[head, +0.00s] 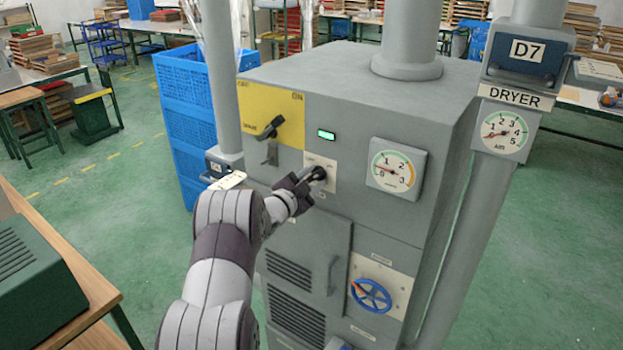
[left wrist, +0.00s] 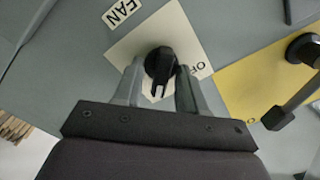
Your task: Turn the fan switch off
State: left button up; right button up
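The fan switch is a black rotary knob (left wrist: 159,65) on a cream plate (left wrist: 128,50) marked FAN and OFF in the left wrist view. In the head view the plate (head: 329,171) shows on the front of the grey cabinet, beside my gripper. My left gripper (left wrist: 157,84) has its two fingers on either side of the knob, with the knob's pointer between them. Narrow gaps seem to show beside the knob, and I cannot tell whether the fingers touch it. In the head view my left gripper (head: 310,180) reaches the plate from the lower left. My right gripper is not in view.
The grey cabinet (head: 400,110) also bears a yellow panel with a black lever (head: 268,127), a lit green indicator (head: 326,135), a round gauge (head: 392,168) and a blue handwheel (head: 371,295). Blue crates (head: 182,95) stand behind left. A wooden table (head: 90,290) is at lower left.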

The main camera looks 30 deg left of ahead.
pick_arm(q)
jog(key=shift+w+f, duration=0.1)
jog(key=shift+w, duration=0.05)
jog(key=c, duration=0.5)
jog(key=shift+a, duration=0.1)
grip_shut()
